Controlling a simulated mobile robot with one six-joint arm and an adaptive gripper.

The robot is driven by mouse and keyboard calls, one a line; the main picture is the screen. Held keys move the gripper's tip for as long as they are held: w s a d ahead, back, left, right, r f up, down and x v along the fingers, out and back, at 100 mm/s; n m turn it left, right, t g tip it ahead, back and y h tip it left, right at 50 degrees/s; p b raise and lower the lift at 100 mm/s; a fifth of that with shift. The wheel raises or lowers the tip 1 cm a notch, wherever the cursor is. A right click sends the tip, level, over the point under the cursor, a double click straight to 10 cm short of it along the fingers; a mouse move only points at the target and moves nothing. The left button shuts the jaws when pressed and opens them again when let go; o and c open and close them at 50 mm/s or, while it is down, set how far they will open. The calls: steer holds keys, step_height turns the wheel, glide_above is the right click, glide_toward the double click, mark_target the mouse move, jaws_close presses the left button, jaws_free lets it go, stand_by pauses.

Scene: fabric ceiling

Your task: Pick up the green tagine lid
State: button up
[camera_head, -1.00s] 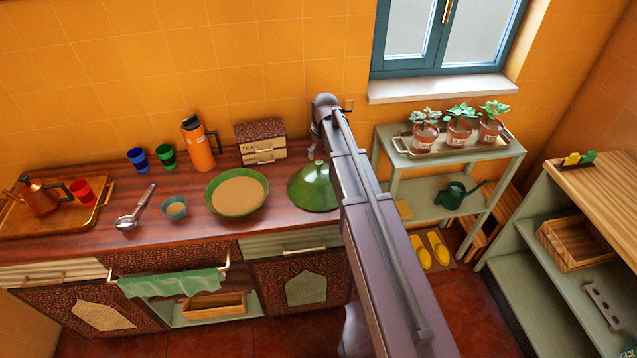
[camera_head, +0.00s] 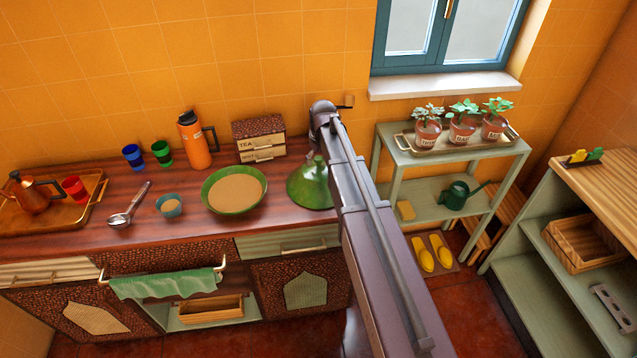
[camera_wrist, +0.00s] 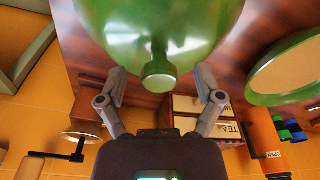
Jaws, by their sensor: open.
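The green tagine lid (camera_head: 309,186) is a glossy cone standing on the right end of the wooden counter. My arm partly covers it in the head view. In the wrist view the lid (camera_wrist: 160,30) fills the top middle, and its round knob (camera_wrist: 158,76) points toward my gripper. My gripper (camera_wrist: 160,82) is open, with one finger on each side of the knob. I see gaps between the knob and both fingers. In the head view my gripper is mostly hidden by the arm.
Left of the lid is a green tagine base (camera_head: 234,190) with tan contents. Behind stand a tea box (camera_head: 260,139) and an orange flask (camera_head: 195,140). A small bowl (camera_head: 169,205), cups and a tray (camera_head: 80,213) lie further left. A plant shelf (camera_head: 450,150) stands at the right.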

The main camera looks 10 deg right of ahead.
stand_by(0.6)
jaws_close()
